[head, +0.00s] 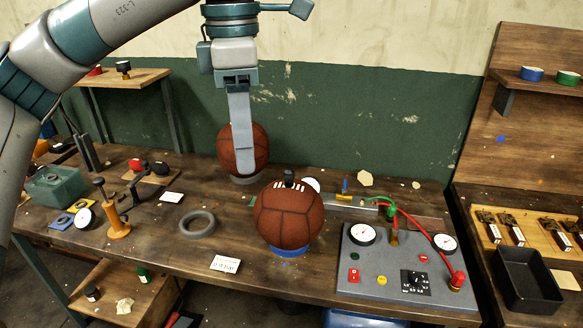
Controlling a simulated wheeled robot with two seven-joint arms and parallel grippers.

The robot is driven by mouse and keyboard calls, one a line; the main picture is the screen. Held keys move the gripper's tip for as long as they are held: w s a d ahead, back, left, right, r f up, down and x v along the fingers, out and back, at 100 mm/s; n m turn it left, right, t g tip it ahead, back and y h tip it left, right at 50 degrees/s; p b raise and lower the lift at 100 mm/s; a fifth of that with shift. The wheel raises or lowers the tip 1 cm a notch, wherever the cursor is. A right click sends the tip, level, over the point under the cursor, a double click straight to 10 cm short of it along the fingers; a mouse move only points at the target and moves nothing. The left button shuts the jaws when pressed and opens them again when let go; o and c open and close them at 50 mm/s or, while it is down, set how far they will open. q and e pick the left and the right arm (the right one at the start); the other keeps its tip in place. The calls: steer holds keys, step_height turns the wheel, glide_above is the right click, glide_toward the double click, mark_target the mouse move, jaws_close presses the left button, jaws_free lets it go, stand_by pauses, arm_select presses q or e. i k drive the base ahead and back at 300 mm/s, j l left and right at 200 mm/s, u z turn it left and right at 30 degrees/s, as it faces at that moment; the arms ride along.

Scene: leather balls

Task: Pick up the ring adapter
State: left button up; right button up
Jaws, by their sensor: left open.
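A grey ring (197,223), which looks like the ring adapter, lies flat and empty on the wooden workbench, left of the front ball. My left gripper (243,172) points down above the bench, up and to the right of the grey ring and clear of it. It is seen edge-on, so one finger covers the other; it is open with nothing visible in it. It overlaps the rear brown leather ball (261,150) in the picture; whether it touches cannot be told. The front leather ball (289,215) sits on a blue ring (290,252). My right gripper is out of view.
A grey gauge panel (405,265) with a red hose stands at right. An orange hand tool (117,222), a dial gauge (84,217) and a green box (57,187) are at left. A white label card (225,264) lies near the front edge. Bench around the grey ring is mostly clear.

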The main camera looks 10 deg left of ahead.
mark_target(289, 173)
steer(key=i, duration=1.05)
